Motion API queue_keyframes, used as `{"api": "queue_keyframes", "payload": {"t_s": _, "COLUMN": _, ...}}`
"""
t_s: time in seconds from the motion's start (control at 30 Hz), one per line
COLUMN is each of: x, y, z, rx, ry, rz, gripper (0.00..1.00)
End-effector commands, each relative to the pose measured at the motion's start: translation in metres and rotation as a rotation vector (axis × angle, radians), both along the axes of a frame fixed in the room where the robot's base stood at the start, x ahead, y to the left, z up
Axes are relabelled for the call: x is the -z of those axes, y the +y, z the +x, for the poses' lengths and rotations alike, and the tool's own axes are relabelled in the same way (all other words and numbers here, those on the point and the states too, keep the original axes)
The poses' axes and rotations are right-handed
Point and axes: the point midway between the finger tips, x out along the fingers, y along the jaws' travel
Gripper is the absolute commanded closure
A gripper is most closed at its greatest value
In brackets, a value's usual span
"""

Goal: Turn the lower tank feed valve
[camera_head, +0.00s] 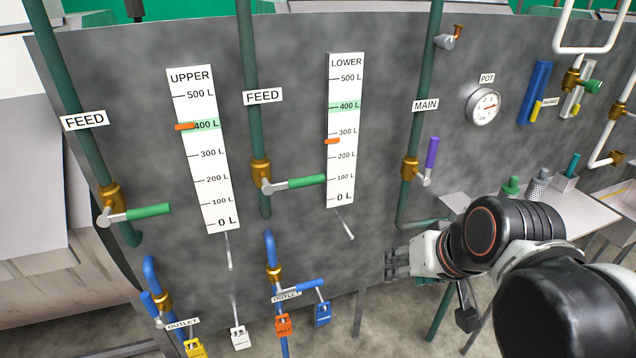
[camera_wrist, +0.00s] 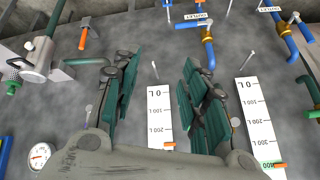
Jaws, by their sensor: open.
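The lower tank feed valve has a brass body (camera_head: 261,172) on the green feed pipe, left of the LOWER gauge (camera_head: 345,125). Its green handle (camera_head: 307,182) points right, roughly level, ending at the gauge's left edge. The orange marker (camera_head: 332,141) on that gauge sits below the green 400 L band. My gripper (camera_head: 398,262) is at the panel's lower right, below and right of the handle, apart from it. In the wrist view my gripper (camera_wrist: 157,80) is open and empty, with the inverted LOWER gauge (camera_wrist: 160,115) between its fingers. The feed handle is not clearly visible there.
A similar green UPPER feed handle (camera_head: 148,212) is farther left. The MAIN valve's purple handle (camera_head: 432,153) stands upright right of the LOWER gauge. Blue outlet pipes with hanging padlocks (camera_head: 283,325) are below. A side table (camera_head: 560,212) stands at right.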

Motion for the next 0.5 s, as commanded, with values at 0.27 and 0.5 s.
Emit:
{"api": "queue_keyframes", "payload": {"t_s": 0.27, "x": -0.007, "y": 0.019, "z": 0.031, "rx": 0.031, "ry": 0.049, "rz": 0.153, "gripper": 0.6}}
{"api": "queue_keyframes", "payload": {"t_s": 0.5, "x": -0.015, "y": 0.048, "z": 0.082, "rx": 0.066, "ry": 0.12, "rz": 0.395, "gripper": 0.6}}
